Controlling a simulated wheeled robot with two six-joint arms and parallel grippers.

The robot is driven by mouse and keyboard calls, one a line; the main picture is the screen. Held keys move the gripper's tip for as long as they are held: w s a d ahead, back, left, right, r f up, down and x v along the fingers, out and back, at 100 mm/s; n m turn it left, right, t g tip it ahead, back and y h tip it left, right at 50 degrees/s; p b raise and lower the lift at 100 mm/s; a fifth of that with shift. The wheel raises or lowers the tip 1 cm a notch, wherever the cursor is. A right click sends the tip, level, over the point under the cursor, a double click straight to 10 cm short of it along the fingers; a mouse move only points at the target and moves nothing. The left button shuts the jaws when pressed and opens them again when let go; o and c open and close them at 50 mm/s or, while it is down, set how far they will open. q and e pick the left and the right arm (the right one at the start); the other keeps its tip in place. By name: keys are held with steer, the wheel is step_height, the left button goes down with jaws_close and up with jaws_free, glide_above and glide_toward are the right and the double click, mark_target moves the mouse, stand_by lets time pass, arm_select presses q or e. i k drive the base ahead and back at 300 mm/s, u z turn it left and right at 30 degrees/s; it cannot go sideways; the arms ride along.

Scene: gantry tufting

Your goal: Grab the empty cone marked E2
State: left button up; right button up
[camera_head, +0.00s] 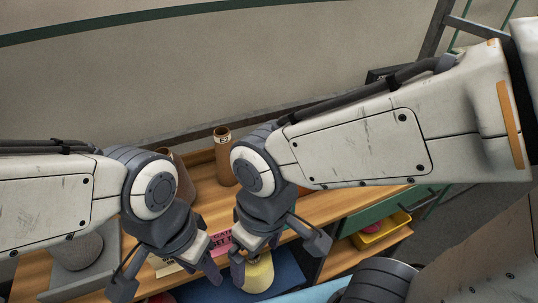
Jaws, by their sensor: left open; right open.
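The empty cone marked E2 (224,165) is a brown, open-topped cardboard cone. It stands upright towards the back of the wooden table, with its label near the rim. My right arm's wrist is close on its right in the picture and may hide part of its lower edge. My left gripper (166,277) is open, pointing down over the front of the table, nearer to me than the cone. My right gripper (278,258) is open, with its fingers spread near a cream-yellow cone (260,276). Neither gripper is at the E2 cone.
Another brown cone (184,180) is partly hidden behind my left wrist. A grey cone (76,250) stands on a grey stand at left. A pink sign (221,241) and a blue tray (290,275) lie near the grippers. A yellow bin (382,234) is at right. Bare tabletop (345,202) shows right of centre.

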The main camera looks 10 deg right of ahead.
mark_target(223, 142)
steer(key=z, duration=0.05)
steer(key=k, duration=0.5)
steer(key=z, duration=1.55)
steer(key=i, duration=0.7)
steer(key=u, duration=2.95)
